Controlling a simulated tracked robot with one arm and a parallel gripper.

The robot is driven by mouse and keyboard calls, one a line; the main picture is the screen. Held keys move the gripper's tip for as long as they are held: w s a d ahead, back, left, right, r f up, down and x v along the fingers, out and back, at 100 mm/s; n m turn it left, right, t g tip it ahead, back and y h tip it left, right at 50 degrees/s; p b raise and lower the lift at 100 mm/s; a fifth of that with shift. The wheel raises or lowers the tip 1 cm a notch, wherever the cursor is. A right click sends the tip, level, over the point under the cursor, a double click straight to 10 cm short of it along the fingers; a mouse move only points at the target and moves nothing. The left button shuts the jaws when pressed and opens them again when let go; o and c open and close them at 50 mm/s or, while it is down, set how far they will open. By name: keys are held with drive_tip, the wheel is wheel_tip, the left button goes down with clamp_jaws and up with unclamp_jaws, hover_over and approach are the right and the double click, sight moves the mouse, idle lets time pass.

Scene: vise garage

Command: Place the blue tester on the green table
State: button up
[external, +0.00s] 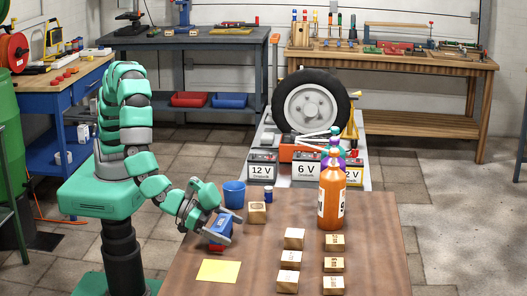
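A blue tester (221,226) with a red part at its lower edge is on or just above the brown wooden table, near its left edge. My gripper (228,227) reaches down from the left with its grey fingers on either side of the tester. I cannot tell whether the fingers press on it. No full green table top shows. A dark green frame (14,190) is cut off at the left edge, and I cannot tell whether it is the green table.
On the brown table (376,230) are a yellow sheet (219,271), a blue cup (234,194), several wooden blocks (294,239) and a tall orange bottle (332,195). Batteries (305,168) and a wheel (311,108) stand behind. The tiled floor at right is clear.

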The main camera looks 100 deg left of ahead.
drive_tip(key=shift+f+b, duration=0.1)
drive_tip(key=shift+b, duration=0.4)
drive_tip(key=p+v, duration=0.2)
drive_tip(key=v, duration=1.2)
drive_tip(key=shift+w+r+p, duration=0.2)
drive_tip(key=shift+r+p, duration=0.15)
drive_tip(key=shift+p, duration=0.05)
drive_tip(key=shift+a, duration=0.1)
